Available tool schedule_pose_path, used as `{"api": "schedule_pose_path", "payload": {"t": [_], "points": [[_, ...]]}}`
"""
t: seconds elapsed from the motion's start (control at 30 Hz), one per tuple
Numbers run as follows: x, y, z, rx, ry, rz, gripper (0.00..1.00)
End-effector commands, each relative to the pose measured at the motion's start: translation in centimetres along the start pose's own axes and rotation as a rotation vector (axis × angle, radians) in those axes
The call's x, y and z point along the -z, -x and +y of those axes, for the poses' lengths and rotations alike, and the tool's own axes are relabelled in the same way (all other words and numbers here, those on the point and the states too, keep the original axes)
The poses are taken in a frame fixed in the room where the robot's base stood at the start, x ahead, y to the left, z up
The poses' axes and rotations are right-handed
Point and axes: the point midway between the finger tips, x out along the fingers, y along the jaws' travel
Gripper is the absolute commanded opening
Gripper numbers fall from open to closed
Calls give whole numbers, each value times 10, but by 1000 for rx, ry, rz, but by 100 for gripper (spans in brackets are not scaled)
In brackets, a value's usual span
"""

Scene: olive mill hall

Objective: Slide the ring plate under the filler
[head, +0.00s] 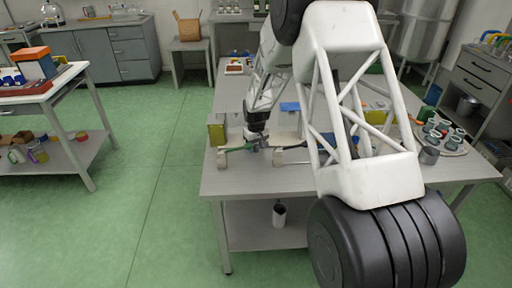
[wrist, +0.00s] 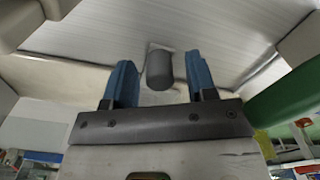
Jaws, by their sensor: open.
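My gripper (head: 258,142) is low over the left part of the grey table in the head view. In the wrist view its two blue fingers (wrist: 160,76) are apart, with a dark grey cylinder (wrist: 159,69) between them; I cannot tell whether they touch it. A pale flat piece (head: 290,155) lies by the gripper. A round pale plate (head: 455,149) carrying several grey cups stands at the table's right in the head view. I cannot tell for sure which thing is the ring plate or which is the filler. My arm hides the table's middle.
A dark cup (head: 429,155) stands near the table's right front. The table's (head: 250,183) front left is clear.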

Motion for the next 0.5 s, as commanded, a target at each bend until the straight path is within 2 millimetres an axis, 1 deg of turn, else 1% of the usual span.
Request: {"api": "schedule_pose_path", "payload": {"t": [0.3,0.33,0.5], "points": [[0,-2,0,0,0,0,52],[0,-2,0,0,0,0,50],[0,-2,0,0,0,0,24]]}}
